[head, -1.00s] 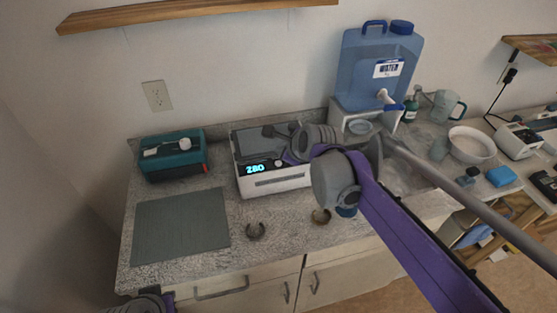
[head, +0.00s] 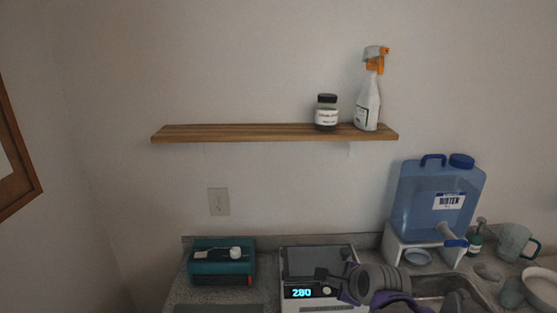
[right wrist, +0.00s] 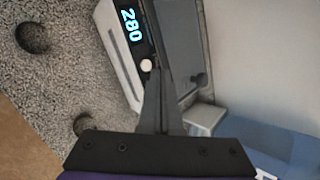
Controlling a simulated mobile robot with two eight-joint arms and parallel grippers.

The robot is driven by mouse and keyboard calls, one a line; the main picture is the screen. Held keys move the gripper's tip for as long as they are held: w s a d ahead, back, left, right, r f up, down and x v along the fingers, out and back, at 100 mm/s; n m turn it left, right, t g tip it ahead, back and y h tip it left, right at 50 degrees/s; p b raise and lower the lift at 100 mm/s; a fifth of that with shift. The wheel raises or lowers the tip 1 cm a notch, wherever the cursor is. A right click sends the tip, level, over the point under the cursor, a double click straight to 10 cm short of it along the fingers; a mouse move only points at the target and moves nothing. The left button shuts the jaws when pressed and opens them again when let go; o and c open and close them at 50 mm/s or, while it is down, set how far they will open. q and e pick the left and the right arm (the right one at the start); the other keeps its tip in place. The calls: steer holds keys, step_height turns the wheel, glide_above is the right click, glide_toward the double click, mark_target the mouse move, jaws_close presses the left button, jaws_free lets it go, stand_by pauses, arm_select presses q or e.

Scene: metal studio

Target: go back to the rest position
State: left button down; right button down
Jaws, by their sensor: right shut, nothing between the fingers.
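My right arm shows in purple and grey at the bottom of the head view, in front of the white device with the lit "280" display (head: 301,293). Its fingertips are hard to make out there. In the right wrist view my right gripper (right wrist: 163,78) is shut and empty, its fingers together beside the device's display and round knob (right wrist: 146,65). I cannot tell whether the fingers touch the device. My left gripper is not in the head view now.
A teal box (head: 221,268) stands left of the device. A blue water jug (head: 436,205) on a white stand is at the right. A wooden shelf (head: 250,133) holds a jar (head: 326,113) and a spray bottle (head: 368,100). Two dark rings (right wrist: 32,37) lie on the counter.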

steer(key=s+d+f+n+g, duration=0.1)
steer(key=s+f+n, duration=0.5)
steer(key=s+n, duration=0.4)
steer(key=s+d+f+n+g+h, duration=0.1)
steer(key=s+f+n, duration=0.5)
steer(key=s+n, duration=0.5)
steer(key=shift+s+n+g+h, duration=0.3)
steer(key=shift+s+g, duration=0.1)
steer(key=shift+s, duration=0.45)
